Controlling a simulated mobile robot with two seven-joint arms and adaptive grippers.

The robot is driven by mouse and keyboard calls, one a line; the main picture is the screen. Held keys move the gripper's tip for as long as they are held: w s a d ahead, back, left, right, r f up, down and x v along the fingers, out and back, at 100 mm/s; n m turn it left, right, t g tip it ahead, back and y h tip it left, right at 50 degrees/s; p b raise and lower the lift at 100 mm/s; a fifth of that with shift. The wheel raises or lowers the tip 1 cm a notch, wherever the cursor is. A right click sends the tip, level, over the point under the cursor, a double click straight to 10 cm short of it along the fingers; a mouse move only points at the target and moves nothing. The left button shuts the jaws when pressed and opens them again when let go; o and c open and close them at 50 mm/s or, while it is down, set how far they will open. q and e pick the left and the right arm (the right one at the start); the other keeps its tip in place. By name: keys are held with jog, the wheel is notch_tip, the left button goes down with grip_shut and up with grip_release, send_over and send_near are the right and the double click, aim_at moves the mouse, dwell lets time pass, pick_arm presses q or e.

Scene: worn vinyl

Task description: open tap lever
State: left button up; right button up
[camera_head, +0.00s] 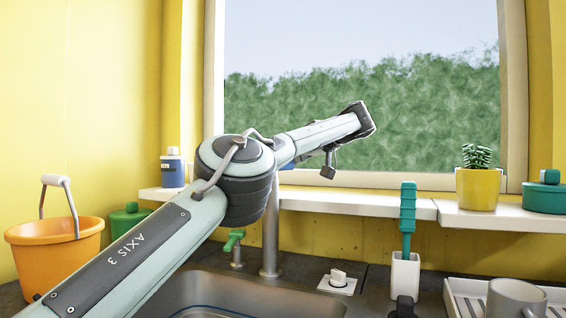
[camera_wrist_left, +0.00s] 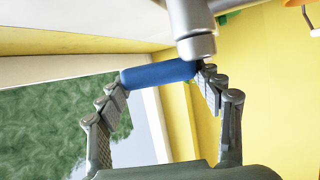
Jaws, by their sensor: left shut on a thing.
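The tap lever (camera_wrist_left: 158,74) is a blue cylinder in the left wrist view, lying across between my fingertips beside the grey metal tap body (camera_wrist_left: 190,28). My left gripper (camera_wrist_left: 165,79) is shut on it, one fingertip at each end. In the head view the tap's metal column (camera_head: 270,235) rises behind the sink. My left arm crosses in front and hides the tap's upper part. A small patch of blue shows behind the forearm. I cannot make out the fingertips there. My right gripper is in neither view.
The steel sink (camera_head: 330,302) lies below the tap. A small green-handled fitting (camera_head: 233,241) stands left of the column. An orange bucket (camera_head: 52,248) is at the left. A brush (camera_head: 407,220) in a white holder and a grey mug (camera_head: 516,298) stand right. The window sill (camera_head: 355,202) is behind.

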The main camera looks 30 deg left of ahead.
pick_arm(q)
jog(key=shift+f, duration=0.1)
dwell(0.4)
jog(key=o, duration=1.7)
jog(key=v, duration=1.2)
jog(key=shift+w, duration=0.1)
jog(key=x, duration=1.2)
